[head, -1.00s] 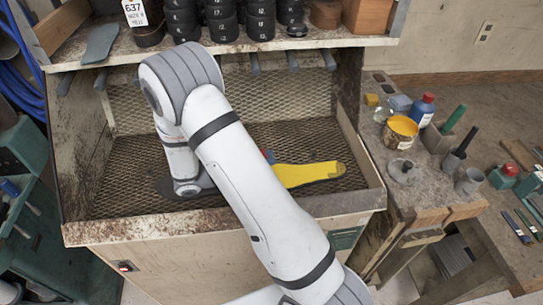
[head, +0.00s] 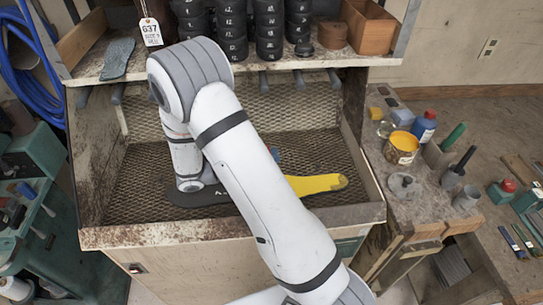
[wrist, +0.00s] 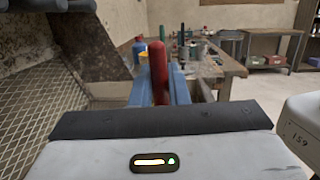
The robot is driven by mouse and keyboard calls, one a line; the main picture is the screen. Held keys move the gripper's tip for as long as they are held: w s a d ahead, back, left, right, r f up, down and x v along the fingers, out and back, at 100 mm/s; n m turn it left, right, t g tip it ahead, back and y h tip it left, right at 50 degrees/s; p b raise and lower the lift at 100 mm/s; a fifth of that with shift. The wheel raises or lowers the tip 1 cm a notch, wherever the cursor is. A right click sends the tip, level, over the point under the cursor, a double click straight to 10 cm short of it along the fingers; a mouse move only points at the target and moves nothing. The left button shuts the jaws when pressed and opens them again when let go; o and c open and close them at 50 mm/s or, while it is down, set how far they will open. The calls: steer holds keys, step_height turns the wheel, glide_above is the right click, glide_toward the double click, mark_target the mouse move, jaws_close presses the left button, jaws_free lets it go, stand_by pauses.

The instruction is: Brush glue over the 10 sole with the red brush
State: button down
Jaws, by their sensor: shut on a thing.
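A long flat shape lies on the mesh floor of the booth in the head view. Its left part (head: 208,197) is dark, and a yellow part (head: 318,184) shows to the right of my arm. My arm hides the middle, so I cannot tell whether they are one sole. No number 10 is readable on it. In the wrist view my gripper (wrist: 158,92) has its blue fingers shut on the red brush (wrist: 157,65), whose red handle stands upright between them. The bristles are hidden. In the head view my arm mostly hides the gripper; a blue bit (head: 275,155) shows behind it.
A yellow glue-like pot (head: 401,148), a blue bottle (head: 424,126) and several brush holders stand on the side bench at right. A shelf (head: 300,62) with black stacked lasts and a grey sole (head: 117,58) runs above the booth. The booth's front rim (head: 150,235) is raised.

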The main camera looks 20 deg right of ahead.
steer(key=shift+r+p, duration=0.4)
steer(key=shift+r, duration=0.3)
step_height(320, 180, up, 4)
steer(key=p, duration=0.4)
steer(key=shift+r, duration=1)
steer(key=c, duration=1.9)
jaws_free()
jaws_close()
